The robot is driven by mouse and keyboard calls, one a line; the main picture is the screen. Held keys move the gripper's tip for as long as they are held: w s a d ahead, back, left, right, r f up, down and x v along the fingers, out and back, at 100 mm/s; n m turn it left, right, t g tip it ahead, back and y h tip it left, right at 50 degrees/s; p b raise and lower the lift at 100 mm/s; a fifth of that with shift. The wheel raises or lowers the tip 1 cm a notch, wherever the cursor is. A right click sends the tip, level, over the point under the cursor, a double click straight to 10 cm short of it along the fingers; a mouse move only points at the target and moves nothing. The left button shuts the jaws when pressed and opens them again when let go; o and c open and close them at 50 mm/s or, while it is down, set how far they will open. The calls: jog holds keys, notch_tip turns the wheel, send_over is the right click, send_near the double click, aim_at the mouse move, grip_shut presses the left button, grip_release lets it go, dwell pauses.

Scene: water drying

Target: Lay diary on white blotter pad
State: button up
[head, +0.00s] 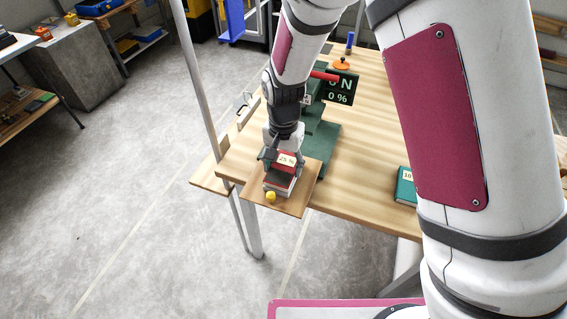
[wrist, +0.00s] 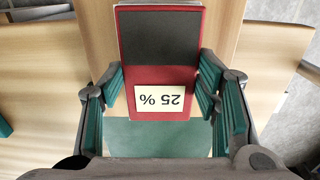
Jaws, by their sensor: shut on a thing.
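A red book-like block (head: 285,168), which I take to be the diary, bears a "25 %" label. In the wrist view the red diary (wrist: 180,75) has a dark panel across its far part and a pale edge at the far end. My gripper (head: 281,158) is shut on it, with green finger pads at both sides in the wrist view (wrist: 166,90). The diary is above a small wooden board (head: 300,200) at the table's near left corner. A pale and dark layer shows under the diary; I cannot tell whether this is the white blotter pad.
A green stand (head: 325,140) with a dark "0 N 0 %" display (head: 341,87) is behind my gripper. A yellow knob (head: 270,196) is at the board's near edge. A green book (head: 405,186) lies at right. An orange object (head: 341,64) stands farther back.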

aim_at(283, 167)
jog(key=shift+f, duration=0.1)
jog(key=o, duration=1.2)
jog(key=s+d+r, duration=0.1)
jog(key=d+r, duration=0.2)
jog(key=r, duration=0.7)
jog(key=s+d+r, duration=0.1)
jog(key=d+r, duration=0.2)
jog(key=r, duration=0.6)
jog(key=s+d+r+n+t, duration=0.1)
jog(key=s+d+r, duration=0.2)
jog(key=s, duration=0.3)
jog(key=s+d+r+n+t, duration=0.1)
jog(key=s+d+r+t, duration=0.1)
jog(key=s+d, duration=0.4)
jog(key=s+d+r+n+t, duration=0.1)
jog(key=s+d+r+n, duration=0.1)
jog(key=s+d+r, duration=0.3)
jog(key=shift+s+d, duration=0.2)
jog(key=shift+s, duration=1.5)
